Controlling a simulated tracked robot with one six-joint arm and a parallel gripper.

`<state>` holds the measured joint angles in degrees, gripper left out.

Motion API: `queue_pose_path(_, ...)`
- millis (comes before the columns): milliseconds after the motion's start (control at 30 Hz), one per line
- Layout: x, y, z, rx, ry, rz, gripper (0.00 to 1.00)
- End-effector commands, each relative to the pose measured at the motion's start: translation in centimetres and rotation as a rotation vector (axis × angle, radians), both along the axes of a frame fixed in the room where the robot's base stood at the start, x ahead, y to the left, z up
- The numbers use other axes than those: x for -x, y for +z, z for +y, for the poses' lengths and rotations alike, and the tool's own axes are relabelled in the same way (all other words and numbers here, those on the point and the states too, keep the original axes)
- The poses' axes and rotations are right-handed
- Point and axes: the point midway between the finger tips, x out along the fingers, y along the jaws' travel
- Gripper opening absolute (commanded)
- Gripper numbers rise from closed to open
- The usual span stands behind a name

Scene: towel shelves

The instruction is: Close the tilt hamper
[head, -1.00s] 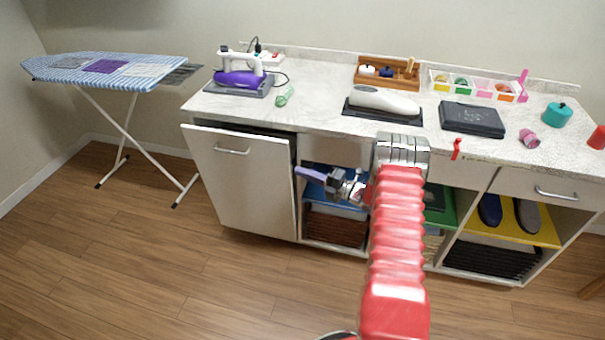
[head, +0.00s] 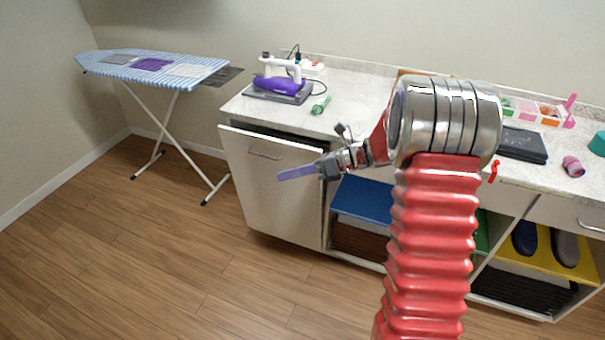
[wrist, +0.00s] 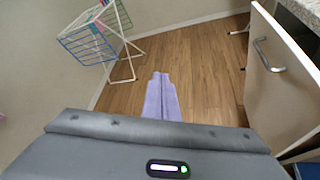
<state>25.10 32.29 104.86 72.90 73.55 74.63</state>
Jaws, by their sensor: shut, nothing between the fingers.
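The tilt hamper (head: 275,200) is the white front panel with a bar handle (head: 266,154) at the left end of the counter. Its top leans out from the counter, leaving a dark gap (head: 285,135) behind the upper edge. In the wrist view the hamper panel (wrist: 280,95) stands at the right, with its handle (wrist: 266,55) near the top. My gripper (head: 282,177) is shut and empty, its lilac fingers pointing left in front of the panel's right part in the head view. Its fingers also show in the wrist view (wrist: 162,90), left of the panel; I cannot tell whether they touch it.
An ironing board (head: 155,66) stands to the left. A purple steam iron (head: 277,84) and a green brush (head: 320,105) lie on the counter (head: 345,95). Blue (head: 362,197) and yellow shelves are open below. A drying rack (wrist: 95,40) stands left in the wrist view; floor (head: 130,250) is clear.

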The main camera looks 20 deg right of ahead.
Motion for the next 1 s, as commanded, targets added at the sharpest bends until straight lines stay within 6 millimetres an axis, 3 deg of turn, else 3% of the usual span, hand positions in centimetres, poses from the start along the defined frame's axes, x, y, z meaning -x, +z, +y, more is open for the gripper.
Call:
queue_pose_path(200, 4.1, 3.0, 3.0, 0.209, 0.195, -0.157, 0.0)
queue_pose_path(500, 10.1, 5.8, 5.7, 0.483, 0.478, -0.381, 0.0)
queue_pose_path(1000, 19.8, 8.8, 6.7, 0.908, 0.983, -0.762, 0.0)
